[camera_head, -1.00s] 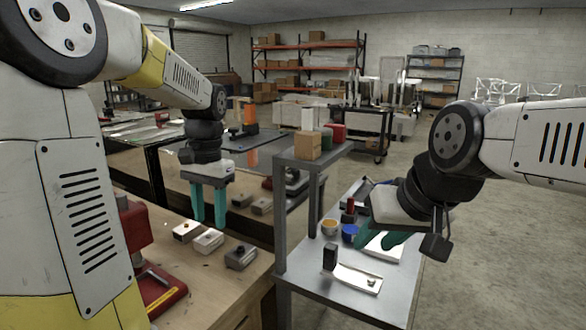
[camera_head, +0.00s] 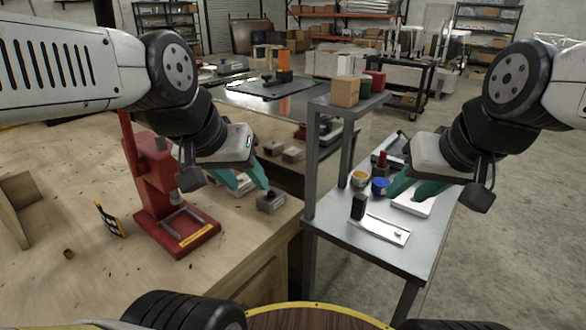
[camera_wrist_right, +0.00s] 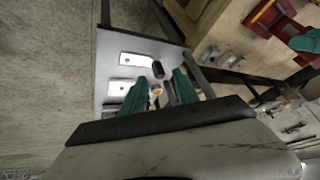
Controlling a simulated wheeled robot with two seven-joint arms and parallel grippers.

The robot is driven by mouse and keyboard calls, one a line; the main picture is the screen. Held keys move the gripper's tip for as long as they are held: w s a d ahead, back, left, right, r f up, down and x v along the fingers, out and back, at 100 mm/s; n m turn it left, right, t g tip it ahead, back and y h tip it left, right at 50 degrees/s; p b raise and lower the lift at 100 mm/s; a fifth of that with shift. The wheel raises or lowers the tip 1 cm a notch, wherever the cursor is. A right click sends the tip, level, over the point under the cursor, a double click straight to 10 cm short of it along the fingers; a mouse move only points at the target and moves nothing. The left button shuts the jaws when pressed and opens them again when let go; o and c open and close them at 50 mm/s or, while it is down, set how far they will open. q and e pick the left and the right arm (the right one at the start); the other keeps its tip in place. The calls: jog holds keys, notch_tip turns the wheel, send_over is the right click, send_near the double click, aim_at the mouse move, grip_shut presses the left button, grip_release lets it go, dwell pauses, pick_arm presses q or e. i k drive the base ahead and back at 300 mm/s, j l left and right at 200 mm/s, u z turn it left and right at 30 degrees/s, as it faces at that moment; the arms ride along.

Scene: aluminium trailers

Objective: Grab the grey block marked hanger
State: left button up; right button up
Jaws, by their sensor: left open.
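A grey block (camera_head: 271,201) with a dark knob on top sits near the right edge of the wooden bench. I cannot read any marking on it. Paler blocks (camera_head: 240,188) lie just left of it, partly hidden by the fingers. My left gripper (camera_head: 248,181) is open, its teal fingers above the pale blocks and just left of the grey block. Blocks also show at the bench edge in the right wrist view (camera_wrist_right: 232,60). My right gripper (camera_head: 416,190) is over the small metal table, its fingers apart with nothing seen held between them (camera_wrist_right: 160,88).
A red press (camera_head: 172,205) stands left of the blocks. The grey metal table (camera_head: 352,252) carries a black block (camera_head: 358,206), a white plate (camera_head: 385,230), a blue cup (camera_head: 380,187) and an orange-topped cup (camera_head: 359,179). Its raised shelf (camera_head: 335,103) holds small boxes.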

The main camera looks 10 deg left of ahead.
aim_at(269, 205)
jog(key=j+u, duration=0.15)
jog(key=u, duration=0.25)
jog(key=k+j+u, duration=0.1)
jog(key=u, duration=0.3)
jog(key=j+u, duration=0.3)
jog(key=u, duration=0.15)
